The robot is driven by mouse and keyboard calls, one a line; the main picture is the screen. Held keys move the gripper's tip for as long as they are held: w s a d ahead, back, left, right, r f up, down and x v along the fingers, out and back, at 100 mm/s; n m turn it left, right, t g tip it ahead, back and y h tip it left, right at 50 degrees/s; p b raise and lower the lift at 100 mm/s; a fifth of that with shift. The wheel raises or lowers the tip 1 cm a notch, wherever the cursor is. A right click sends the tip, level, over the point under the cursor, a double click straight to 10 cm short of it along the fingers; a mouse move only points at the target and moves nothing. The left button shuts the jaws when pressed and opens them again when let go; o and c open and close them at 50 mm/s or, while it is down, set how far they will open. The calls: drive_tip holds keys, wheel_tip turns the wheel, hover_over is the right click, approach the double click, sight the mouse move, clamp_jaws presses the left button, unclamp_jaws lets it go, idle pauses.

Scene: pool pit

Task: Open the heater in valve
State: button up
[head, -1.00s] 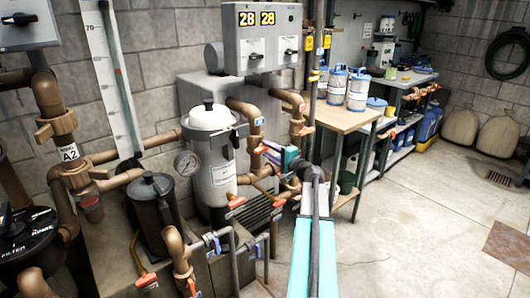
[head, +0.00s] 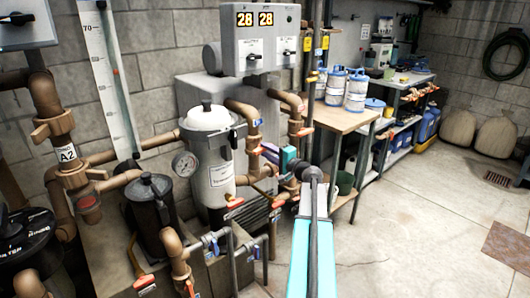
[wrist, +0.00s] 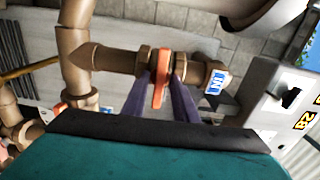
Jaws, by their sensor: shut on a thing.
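The valve (wrist: 148,62) has an orange-red lever handle (wrist: 160,78) and sits on a brown pipe beside a small blue-and-white label (wrist: 217,82). The label seems to read IN, but it is turned and small. My gripper (wrist: 162,88) has its two purple-grey fingers on either side of the handle, shut on it. In the head view my gripper (head: 272,153) is at the pipework right of the white-lidded grey filter pot (head: 210,150). My teal gripper body hides part of the valve there, and the fingertips are hard to make out.
Other brown pipes with red-handled valves (head: 234,203) stand close by. A grey control box (head: 262,40) showing 28 28 hangs above. A wooden table (head: 345,118) with blue-and-white tubs stands behind my arm.

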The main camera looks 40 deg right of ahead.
drive_tip(key=shift+s+f+n+b, duration=0.15)
drive_tip(key=shift+n+b, duration=1)
drive_tip(key=shift+b, duration=1.15)
drive_tip(key=shift+w+f+n+b, duration=0.15)
drive_tip(key=shift+n+b, duration=1)
drive_tip(key=shift+b, duration=1.1)
drive_tip(key=n+b, duration=0.4)
drive_tip(key=b, duration=0.5)
drive_tip(key=shift+n, duration=0.4)
drive_tip(key=shift+n+b, duration=0.5)
drive_tip(key=shift+b, duration=0.55)
drive_tip(key=shift+n+b, duration=0.6)
drive_tip(key=shift+b, duration=0.4)
clamp_jaws()
drive_tip(key=n+b, duration=0.2)
drive_tip(key=b, duration=0.2)
drive_tip(key=shift+r, duration=0.15)
drive_tip(key=n+b, duration=0.2)
drive_tip(key=b, duration=0.2)
drive_tip(key=shift+r+n, duration=0.1)
drive_tip(key=shift+n, duration=0.2)
drive_tip(key=n+b, duration=0.2)
drive_tip(key=b, duration=0.1)
drive_tip(key=shift+r, duration=0.15)
